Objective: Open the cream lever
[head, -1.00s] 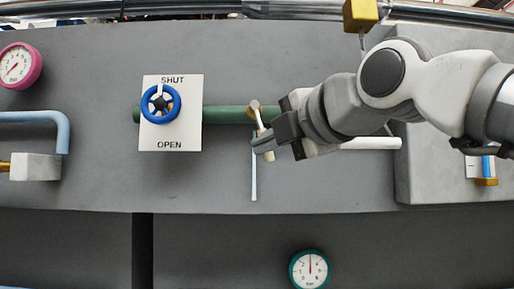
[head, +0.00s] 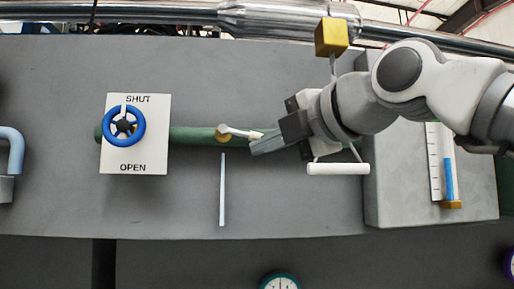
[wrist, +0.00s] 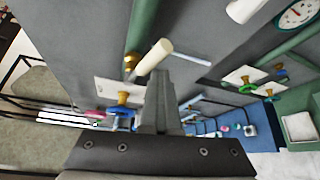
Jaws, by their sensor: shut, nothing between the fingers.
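The cream lever (head: 240,131) sits on a brass pivot (head: 223,138) on the green pipe (head: 190,135). Its handle points right and slightly down, nearly along the pipe. In the wrist view, the cream handle (wrist: 154,57) rises from the brass pivot just beyond my fingertips. My gripper (head: 256,149) is shut and empty, with its fingertips at the lever's free end, just below it. I cannot tell whether they touch. The fingers (wrist: 160,92) also show closed together in the wrist view.
Left of the lever, a blue handwheel (head: 124,126) is mounted on a white SHUT/OPEN plate (head: 134,158). A thin pale rod (head: 222,190) hangs below the lever. A white bar handle (head: 338,169) is below my wrist, and a yellow block (head: 332,37) is above it. A grey box (head: 400,190) juts out at right.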

